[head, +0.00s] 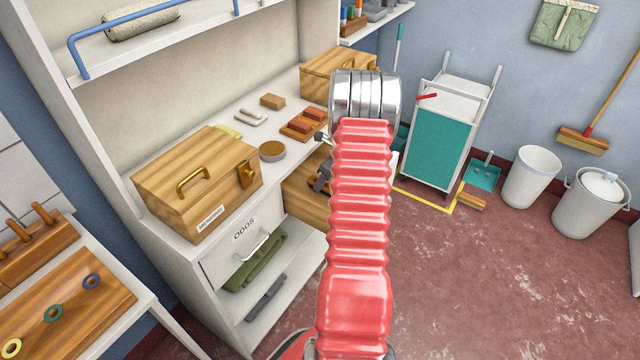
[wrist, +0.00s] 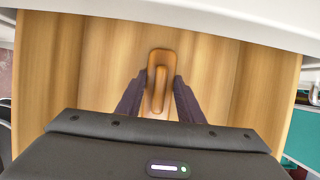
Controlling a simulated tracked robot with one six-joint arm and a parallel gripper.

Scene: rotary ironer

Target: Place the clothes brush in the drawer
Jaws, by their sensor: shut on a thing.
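The clothes brush (wrist: 160,62), a small brown wooden block with a raised grip, is between the dark fingers of my gripper (wrist: 158,92) in the wrist view. My gripper is shut on it. Brush and fingers show against the wooden inside of the open drawer (wrist: 225,75); whether the brush touches the drawer floor I cannot tell. In the head view the open drawer (head: 300,190) sticks out under the counter, partly hidden by my red arm. A bit of my dark gripper (head: 320,182) shows at the drawer; the brush is hidden there.
The counter (head: 228,140) above the drawer holds a wooden box (head: 190,190), a round tin (head: 272,151), a tray of reddish blocks (head: 303,125) and another wooden box (head: 325,72). A closed drawer labelled ODDS (head: 235,258) is at left.

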